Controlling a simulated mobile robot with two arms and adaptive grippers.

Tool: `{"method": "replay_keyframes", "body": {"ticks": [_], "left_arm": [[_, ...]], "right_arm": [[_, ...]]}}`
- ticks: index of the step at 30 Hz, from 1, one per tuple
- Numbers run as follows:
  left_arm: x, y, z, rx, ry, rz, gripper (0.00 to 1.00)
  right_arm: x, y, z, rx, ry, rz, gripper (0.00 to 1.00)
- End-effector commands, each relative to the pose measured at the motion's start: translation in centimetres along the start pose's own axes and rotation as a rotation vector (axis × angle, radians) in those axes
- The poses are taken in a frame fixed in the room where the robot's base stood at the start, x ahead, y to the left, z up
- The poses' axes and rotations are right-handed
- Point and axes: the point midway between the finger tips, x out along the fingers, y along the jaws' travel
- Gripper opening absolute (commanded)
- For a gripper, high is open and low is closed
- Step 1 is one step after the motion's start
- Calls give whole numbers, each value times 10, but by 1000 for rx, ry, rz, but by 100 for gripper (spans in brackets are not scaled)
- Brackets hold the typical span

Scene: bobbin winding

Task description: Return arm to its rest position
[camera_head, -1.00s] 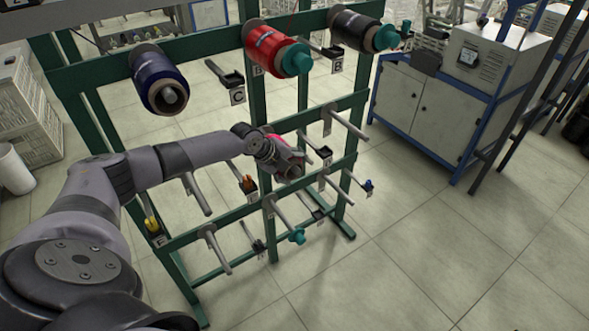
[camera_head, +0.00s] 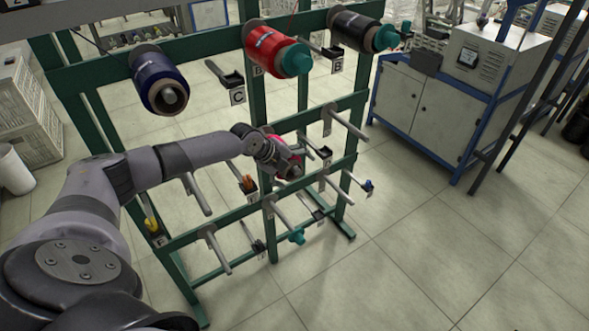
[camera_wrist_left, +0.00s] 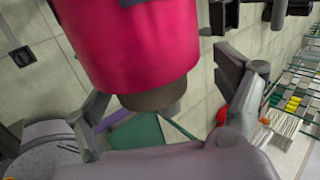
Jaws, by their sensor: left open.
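My left arm (camera_head: 145,167) reaches in from the left to the green rack. My left gripper (camera_head: 290,168) is at the rack's middle row, in front of a pink bobbin (camera_head: 289,158) and partly covering it. In the left wrist view the pink bobbin (camera_wrist_left: 130,45) fills the upper middle, with a dark core end below it. The gripper's fingers (camera_wrist_left: 165,108) stand apart on either side of the bobbin's end. Gaps show beside the bobbin, and the far side of it is hidden. My right gripper is not in view.
The green rack (camera_head: 100,140) carries a navy bobbin (camera_head: 158,82), a red bobbin (camera_head: 275,52) and a black bobbin (camera_head: 355,30) on top. Several bare pegs stick out below. A grey cabinet (camera_head: 430,105) stands at the right. Floor at lower right is clear.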

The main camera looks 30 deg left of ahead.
Motion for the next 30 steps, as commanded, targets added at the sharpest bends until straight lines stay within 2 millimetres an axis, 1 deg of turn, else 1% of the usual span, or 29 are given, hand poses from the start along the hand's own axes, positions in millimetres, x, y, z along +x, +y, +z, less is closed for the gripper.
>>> {"method": "replay_keyframes", "body": {"ticks": [4, 9, 13, 18, 23, 26, 29, 30], "left_arm": [[-15, 0, 1, 1, -2, -1, 89], [-45, 0, 2, 2, -4, -1, 89], [-63, 0, 1, 2, -3, -2, 89], [-74, -1, 1, 0, -1, -3, 89], [-74, -1, 0, 0, 0, -2, 89], [-67, 4, -14, -4, 19, 12, 89], [-50, 16, -49, -24, 63, 44, 89], [-41, 24, -71, -40, 88, 64, 89]], "right_arm": [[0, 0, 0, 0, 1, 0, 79], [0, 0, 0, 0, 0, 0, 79], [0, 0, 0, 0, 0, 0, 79], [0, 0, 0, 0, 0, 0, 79], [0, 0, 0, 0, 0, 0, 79], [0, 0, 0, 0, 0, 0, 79], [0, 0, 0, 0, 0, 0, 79], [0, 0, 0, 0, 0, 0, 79]]}}
